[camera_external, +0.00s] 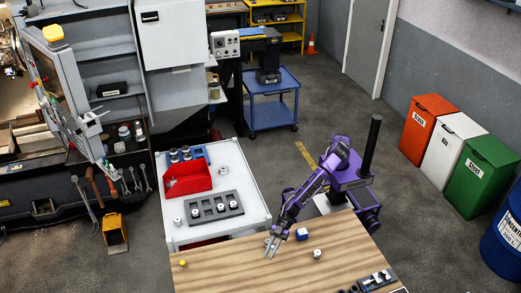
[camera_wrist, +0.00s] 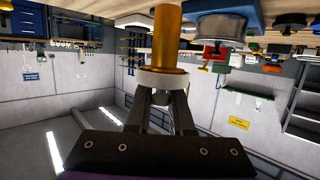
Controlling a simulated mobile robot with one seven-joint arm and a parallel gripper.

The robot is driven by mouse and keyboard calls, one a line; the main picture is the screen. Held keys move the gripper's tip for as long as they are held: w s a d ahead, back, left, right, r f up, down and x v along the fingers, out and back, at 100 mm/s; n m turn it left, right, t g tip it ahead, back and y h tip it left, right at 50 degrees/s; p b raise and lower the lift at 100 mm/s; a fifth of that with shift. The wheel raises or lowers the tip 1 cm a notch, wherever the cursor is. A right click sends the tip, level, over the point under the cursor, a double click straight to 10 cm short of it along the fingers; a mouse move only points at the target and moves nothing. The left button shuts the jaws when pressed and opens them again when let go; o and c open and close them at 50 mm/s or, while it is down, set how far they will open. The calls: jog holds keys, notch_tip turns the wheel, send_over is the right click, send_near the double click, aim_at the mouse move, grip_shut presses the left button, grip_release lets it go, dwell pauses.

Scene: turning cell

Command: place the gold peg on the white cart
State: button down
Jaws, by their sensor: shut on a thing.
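The gold peg (camera_wrist: 168,40) shows large in the wrist view, a smooth gold cylinder with a white collar (camera_wrist: 163,80) at the end near me. My gripper (camera_wrist: 162,98) is shut on it at the collar end. In the external view my gripper (camera_external: 272,246) is over the wooden table, near its back edge; the peg cannot be made out there. The white cart (camera_external: 238,165) stands behind the table, to the left of my arm.
The cart carries a red bin (camera_external: 187,179), a grey slotted tray (camera_external: 213,208) with white-topped parts and a blue holder (camera_external: 198,153). A blue block (camera_external: 302,234), a white part (camera_external: 317,254) and a small yellow piece (camera_external: 182,263) are on the wooden table (camera_external: 235,272).

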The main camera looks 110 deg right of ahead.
notch_tip(320, 180, up, 9)
jog(key=w+d+m+t+h+b, duration=0.15)
jog(key=w+d, duration=0.45)
jog(key=d, duration=0.9)
jog(key=w+d+m+t+h, duration=0.15)
jog(key=w+d, duration=0.35)
jog(key=d, duration=0.9)
jog(key=w+d+m+h+b, duration=0.15)
jog(key=w+d, duration=0.45)
jog(key=d, duration=0.9)
jog(key=m+t+h+b, duration=0.1)
jog(key=m+h+b, duration=0.3)
jog(key=m+h, duration=0.15)
send_over(217, 157)
notch_tip(217, 157, down, 11)
jog(key=n, duration=0.1)
jog(key=shift+a+f+b, duration=0.15)
jog(key=shift+f+b, duration=0.1)
jog(key=shift+f, duration=0.9)
jog(key=shift+a+f+b, duration=0.1)
jog(key=shift+f+b, duration=0.1)
jog(key=shift+f, duration=0.9)
